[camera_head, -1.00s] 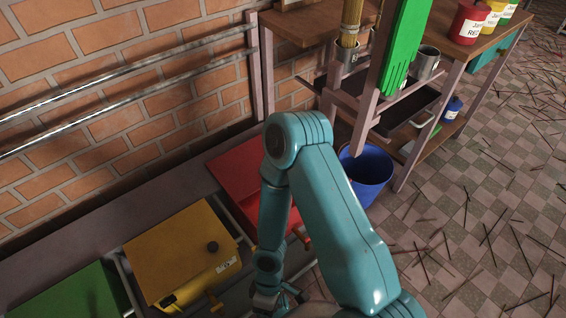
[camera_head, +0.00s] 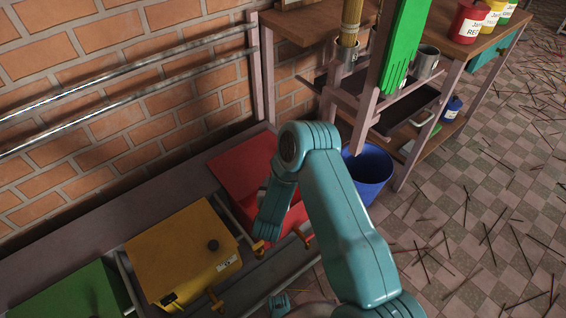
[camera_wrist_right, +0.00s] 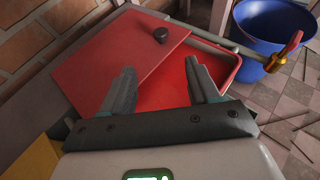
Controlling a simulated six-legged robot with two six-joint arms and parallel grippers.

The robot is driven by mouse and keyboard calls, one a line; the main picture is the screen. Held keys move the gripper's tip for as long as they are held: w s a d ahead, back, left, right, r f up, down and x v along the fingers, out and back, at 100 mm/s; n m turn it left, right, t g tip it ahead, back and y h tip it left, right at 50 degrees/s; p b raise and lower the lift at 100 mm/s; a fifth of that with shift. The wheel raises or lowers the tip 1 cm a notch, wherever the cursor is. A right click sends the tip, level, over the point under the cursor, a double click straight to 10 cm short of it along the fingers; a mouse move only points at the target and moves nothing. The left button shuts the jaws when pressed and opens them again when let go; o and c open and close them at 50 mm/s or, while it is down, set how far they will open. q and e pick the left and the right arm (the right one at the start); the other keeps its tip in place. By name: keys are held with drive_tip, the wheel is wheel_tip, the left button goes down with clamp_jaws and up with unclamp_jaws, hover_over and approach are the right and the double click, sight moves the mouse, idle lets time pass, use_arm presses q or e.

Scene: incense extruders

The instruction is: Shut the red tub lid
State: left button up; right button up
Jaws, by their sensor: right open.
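The red tub (camera_wrist_right: 226,62) stands in the row by the brick wall. Its flat red lid (camera_wrist_right: 110,60), with a dark knob (camera_wrist_right: 160,35), lies to the left of the opening in the wrist view, so part of the tub's inside shows. In the head view the lid (camera_head: 243,162) is partly covered by my right arm. My right gripper (camera_wrist_right: 160,78) is open and empty, its fingers pointing towards the lid and the opening. I cannot tell whether either finger touches the lid. My left gripper is not in view.
The yellow tub (camera_head: 180,255) and green tub (camera_head: 70,295) stand to the left. A blue bucket (camera_head: 368,178) is close on the right. A brass tap (camera_wrist_right: 277,58) sticks out by the red tub. Shelves stand behind; sticks litter the floor.

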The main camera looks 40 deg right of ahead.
drive_tip(key=b+x, duration=0.1)
drive_tip(key=x, duration=0.4)
drive_tip(key=b+x, duration=0.2)
drive_tip(key=x, duration=0.3)
drive_tip(key=b+x, duration=0.2)
drive_tip(key=x, duration=0.3)
drive_tip(key=shift+s+f, duration=0.1)
drive_tip(key=shift+f, duration=0.15)
drive_tip(key=shift+w+d, duration=0.3)
drive_tip(key=shift+d, duration=0.05)
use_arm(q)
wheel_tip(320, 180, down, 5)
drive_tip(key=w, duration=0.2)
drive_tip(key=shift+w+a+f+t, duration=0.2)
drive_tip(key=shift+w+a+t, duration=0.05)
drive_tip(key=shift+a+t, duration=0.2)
use_arm(e)
clamp_jaws()
drive_tip(key=shift+a, duration=0.1)
